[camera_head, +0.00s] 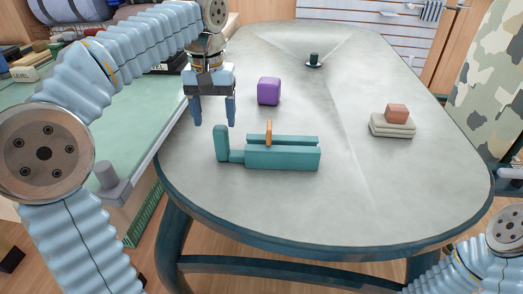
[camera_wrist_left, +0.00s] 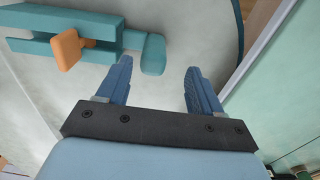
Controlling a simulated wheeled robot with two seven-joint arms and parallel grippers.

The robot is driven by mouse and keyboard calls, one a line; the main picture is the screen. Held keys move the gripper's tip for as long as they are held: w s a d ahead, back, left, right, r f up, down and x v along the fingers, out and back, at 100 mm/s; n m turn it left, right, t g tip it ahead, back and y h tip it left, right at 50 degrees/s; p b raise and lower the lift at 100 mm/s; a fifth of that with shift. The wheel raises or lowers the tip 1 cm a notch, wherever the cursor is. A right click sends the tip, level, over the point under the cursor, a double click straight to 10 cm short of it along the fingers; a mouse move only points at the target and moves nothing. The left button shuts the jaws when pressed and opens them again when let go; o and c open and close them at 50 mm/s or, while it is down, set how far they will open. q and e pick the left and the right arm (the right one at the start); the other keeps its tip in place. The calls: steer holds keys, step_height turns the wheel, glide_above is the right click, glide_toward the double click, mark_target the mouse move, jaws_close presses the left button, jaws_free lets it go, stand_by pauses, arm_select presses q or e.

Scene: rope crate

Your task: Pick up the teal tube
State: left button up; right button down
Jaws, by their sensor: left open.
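A teal upright piece with a rounded top (camera_head: 222,143) stands at the left end of a teal block (camera_head: 285,159) on the table; it is the most tube-like teal thing I see, and I cannot tell whether it is separate from the block. It also shows in the left wrist view (camera_wrist_left: 153,56), just beyond the fingertips and between their lines, nearer the left finger. My left gripper (camera_head: 212,122) hangs fingers-down above the table, open and empty, apart from the teal piece. My right gripper is out of view.
An orange peg (camera_head: 268,132) stands up at the teal block. A purple block (camera_head: 269,91) lies behind it. A brick-coloured block on pale slabs (camera_head: 393,127) sits at right, and a small dark green object (camera_head: 314,60) at the back. The table's front right (camera_head: 400,200) is clear.

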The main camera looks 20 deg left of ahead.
mark_target(221, 142)
arm_select(q)
steer(key=f, duration=0.5)
steer(key=f+b, duration=0.1)
steer(key=f, duration=0.2)
steer(key=shift+w+d, duration=0.25)
steer(key=shift+d, duration=0.05)
jaws_close()
steer(key=shift+r, duration=0.1)
